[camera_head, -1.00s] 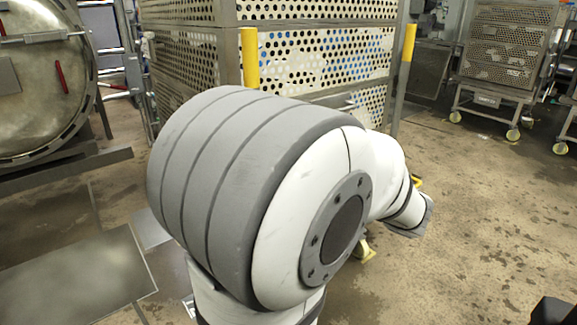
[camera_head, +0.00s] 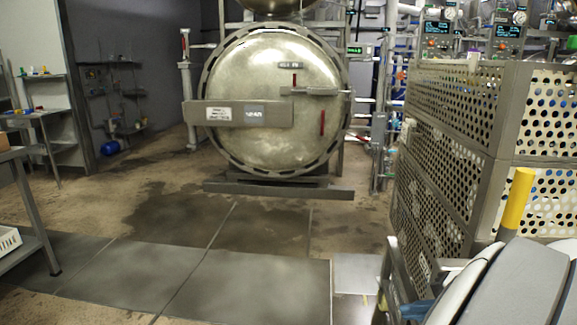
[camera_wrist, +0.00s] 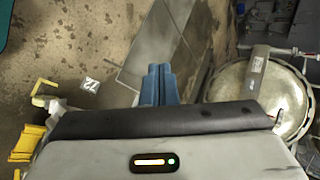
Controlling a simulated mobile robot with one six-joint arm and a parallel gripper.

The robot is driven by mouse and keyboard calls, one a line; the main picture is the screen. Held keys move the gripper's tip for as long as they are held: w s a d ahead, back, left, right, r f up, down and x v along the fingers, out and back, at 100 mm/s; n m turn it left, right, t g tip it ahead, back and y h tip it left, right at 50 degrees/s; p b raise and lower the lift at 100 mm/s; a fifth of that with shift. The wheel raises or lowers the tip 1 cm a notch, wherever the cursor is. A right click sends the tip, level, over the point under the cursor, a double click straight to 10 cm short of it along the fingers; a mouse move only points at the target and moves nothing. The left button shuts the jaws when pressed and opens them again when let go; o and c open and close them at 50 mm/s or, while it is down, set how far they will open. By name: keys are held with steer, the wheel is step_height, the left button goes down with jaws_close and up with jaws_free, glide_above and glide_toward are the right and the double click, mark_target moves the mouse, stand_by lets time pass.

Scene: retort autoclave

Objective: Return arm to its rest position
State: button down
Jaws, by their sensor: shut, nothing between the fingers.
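My gripper (camera_wrist: 157,84) shows in the wrist view as two blue fingers side by side, shut with nothing between them. Below them in that view are a dark band and a light body with a lit indicator, which are mine. In the head view, part of my arm (camera_head: 515,285) fills the bottom right corner, beside the perforated cage. A small blue piece at its left end may be part of my gripper, but I cannot tell.
The round retort door (camera_head: 275,95) is closed at the back, and also shows in the wrist view (camera_wrist: 265,95). The perforated cage (camera_head: 445,150) with a yellow post (camera_head: 516,200) stands close at right. A metal table (camera_head: 35,215) is at left. The middle floor is clear.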

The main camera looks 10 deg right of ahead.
steer(key=s+a+r+n+g+h+p, duration=0.2)
steer(key=a+r+n+g+h+p, duration=0.3)
steer(key=a+r+n+p, duration=0.6)
steer(key=a+r+h+p, duration=0.1)
steer(key=a+r+p, duration=0.2)
steer(key=r+p, duration=0.2)
steer(key=shift+a+g+h+p, duration=0.2)
steer(key=shift+g+h+p, duration=0.1)
steer(key=shift+p, duration=1.4)
steer(key=shift+d, duration=0.1)
